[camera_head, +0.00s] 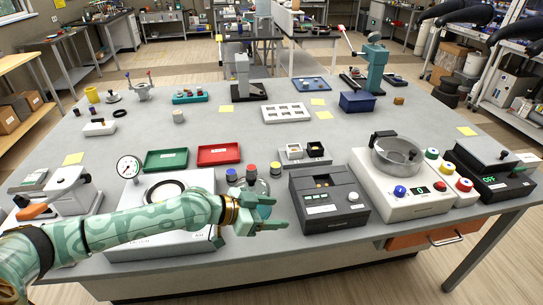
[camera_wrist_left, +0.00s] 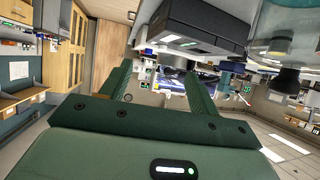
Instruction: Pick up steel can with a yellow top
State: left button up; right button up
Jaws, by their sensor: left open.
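The gripper and a rounded glassy thing partly hide the cans' lower parts. My right gripper is out of view.
A dark grey device (camera_head: 328,200) stands just right of the left gripper. A white scale (camera_head: 398,185) with a steel pan is further right. Green (camera_head: 166,160) and red (camera_head: 219,154) trays lie behind my left arm. A white flat machine (camera_head: 150,240) lies under the arm.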

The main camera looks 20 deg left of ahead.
aim_at(276, 167)
jog(key=i+j, duration=0.8)
